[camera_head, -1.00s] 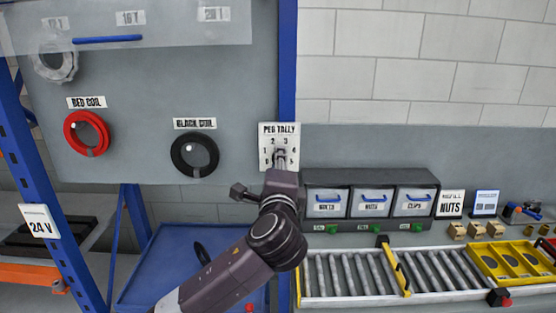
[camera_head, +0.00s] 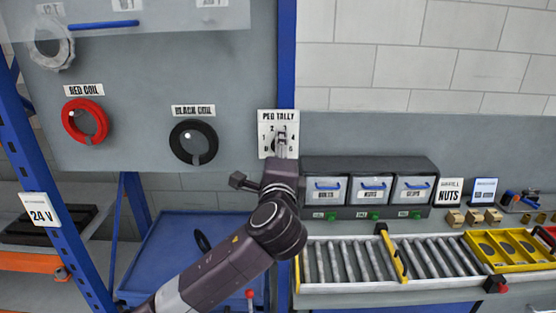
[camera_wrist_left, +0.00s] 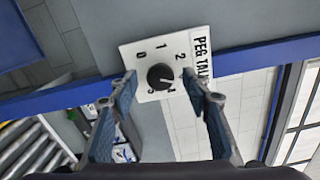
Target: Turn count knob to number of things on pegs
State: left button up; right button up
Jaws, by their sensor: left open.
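The white PEG TALLY panel (camera_head: 264,146) hangs on the board's right edge. Its round black knob (camera_wrist_left: 158,76) shows in the left wrist view, with a light mark towards the lower right; I cannot tell the exact number. My left gripper (camera_head: 281,138) is open in front of the panel. In the wrist view its fingers stand on either side of the knob, with a gap to each; depth is unclear. A red coil (camera_head: 72,129) and a black coil (camera_head: 178,147) hang on pegs. A grey ring (camera_head: 36,50) hangs at upper left, partly behind a clear cover. My right gripper is out of view.
The clear cover (camera_head: 190,20) with a blue handle spans the board's top. Three labelled bins (camera_head: 372,203) stand right of the panel, above a roller conveyor (camera_head: 340,262) with a yellow tray (camera_head: 480,250). A blue tray (camera_head: 165,262) lies below the board.

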pick_arm(q)
jog(key=s, duration=1.1)
jog(key=shift+s, duration=0.3)
